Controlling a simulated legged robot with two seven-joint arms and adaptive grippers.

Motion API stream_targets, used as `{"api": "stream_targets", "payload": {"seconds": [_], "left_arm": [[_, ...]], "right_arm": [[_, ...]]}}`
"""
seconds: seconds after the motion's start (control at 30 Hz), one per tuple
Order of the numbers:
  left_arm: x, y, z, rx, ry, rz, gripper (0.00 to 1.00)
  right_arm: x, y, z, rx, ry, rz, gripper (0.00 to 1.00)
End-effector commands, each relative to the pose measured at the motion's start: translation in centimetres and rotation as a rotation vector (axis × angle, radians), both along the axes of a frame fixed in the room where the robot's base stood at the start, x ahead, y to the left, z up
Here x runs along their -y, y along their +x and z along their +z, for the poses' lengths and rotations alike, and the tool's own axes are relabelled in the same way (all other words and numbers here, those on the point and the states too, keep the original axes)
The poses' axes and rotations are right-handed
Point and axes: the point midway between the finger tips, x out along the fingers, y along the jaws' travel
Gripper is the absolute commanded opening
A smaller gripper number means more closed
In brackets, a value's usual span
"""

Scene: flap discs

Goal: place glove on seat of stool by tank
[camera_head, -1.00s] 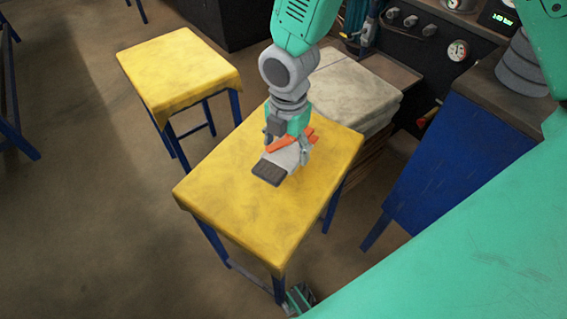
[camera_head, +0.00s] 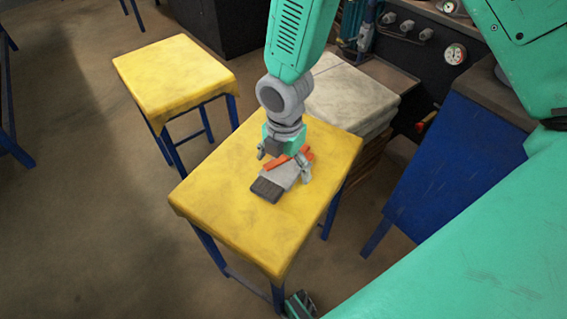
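A glove (camera_head: 280,178) with a grey body, orange parts and a dark cuff lies on the yellow-covered top of the nearer stool (camera_head: 235,215). My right gripper (camera_head: 284,163) is just above the glove, pointing down. Its two fingers stand spread apart on either side of the orange part, and it looks open. The contact between fingers and glove is too small to tell. A second stool (camera_head: 175,75) with a yellow top and blue legs stands farther back at the left, its top bare. I cannot make out a tank for certain. My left gripper is not in view.
A pale cloth-like stack (camera_head: 350,95) stands behind the nearer stool. A dark panel with gauges (camera_head: 455,54) is at the back right, beside a blue cabinet (camera_head: 455,165). Floor is clear at the left.

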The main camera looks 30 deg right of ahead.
Motion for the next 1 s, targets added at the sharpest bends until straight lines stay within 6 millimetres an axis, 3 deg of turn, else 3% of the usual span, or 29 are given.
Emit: {"api": "stream_targets", "payload": {"seconds": [0.23,0.7,1.0], "left_arm": [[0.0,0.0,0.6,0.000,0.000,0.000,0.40],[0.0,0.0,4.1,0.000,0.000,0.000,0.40],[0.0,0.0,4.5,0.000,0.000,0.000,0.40]], "right_arm": [[0.0,0.0,1.6,0.002,0.001,0.000,0.89],[0.1,0.0,10.8,0.002,0.001,0.000,0.89],[0.1,-0.1,12.2,-0.001,0.000,0.000,0.89]]}}
